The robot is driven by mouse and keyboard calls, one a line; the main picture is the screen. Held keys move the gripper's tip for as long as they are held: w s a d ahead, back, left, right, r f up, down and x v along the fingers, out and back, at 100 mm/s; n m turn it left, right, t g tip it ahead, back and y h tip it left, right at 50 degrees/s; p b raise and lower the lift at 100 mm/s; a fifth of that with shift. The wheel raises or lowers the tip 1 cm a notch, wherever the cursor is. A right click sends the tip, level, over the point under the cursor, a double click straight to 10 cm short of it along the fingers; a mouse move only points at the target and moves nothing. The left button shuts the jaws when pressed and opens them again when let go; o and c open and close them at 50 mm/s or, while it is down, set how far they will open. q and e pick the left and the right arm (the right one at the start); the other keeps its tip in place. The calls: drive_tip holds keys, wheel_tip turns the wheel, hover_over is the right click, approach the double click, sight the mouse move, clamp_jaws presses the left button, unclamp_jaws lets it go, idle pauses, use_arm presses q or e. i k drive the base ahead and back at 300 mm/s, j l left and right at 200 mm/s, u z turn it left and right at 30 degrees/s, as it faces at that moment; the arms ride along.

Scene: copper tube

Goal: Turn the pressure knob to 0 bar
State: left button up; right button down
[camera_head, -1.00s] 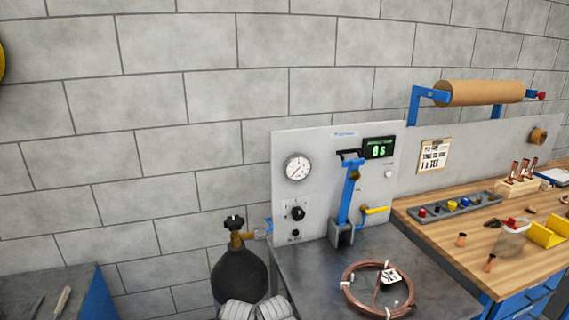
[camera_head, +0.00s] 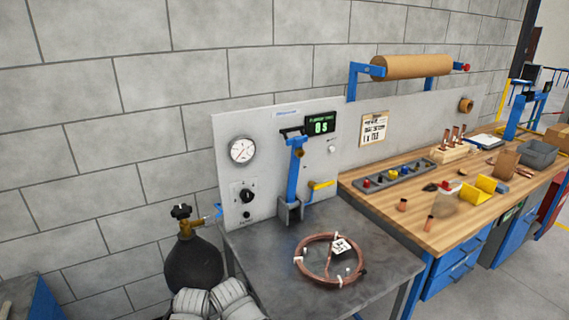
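The pressure knob (camera_head: 246,196) is a black round knob on a small white plate on the upright grey panel (camera_head: 262,160). Its setting is too small to read. A round white gauge (camera_head: 242,150) sits above it; its needle reading is too small to tell. A green display (camera_head: 321,125) to the right reads 0 s. A blue clamp lever (camera_head: 295,170) and a yellow-handled valve (camera_head: 320,185) are right of the knob. My grey arm parts (camera_head: 215,302) show at the bottom edge, left of the middle. Neither gripper's fingertips can be made out.
A dark gas cylinder (camera_head: 193,262) with a brass valve stands left of the metal table (camera_head: 262,250). A coil of copper tube (camera_head: 302,262) lies on that table. A wooden bench (camera_head: 440,237) with parts and tools extends right. Open floor (camera_head: 490,295) lies at lower right.

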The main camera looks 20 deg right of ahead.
sight(247, 194)
drive_tip(key=l+z, duration=0.15)
drive_tip(key=z, duration=0.3)
drive_tip(key=k+l+z, duration=0.1)
drive_tip(key=l+z, duration=0.15)
drive_tip(key=z, duration=0.15)
drive_tip(key=l+z, duration=0.2)
drive_tip(key=z, duration=0.25)
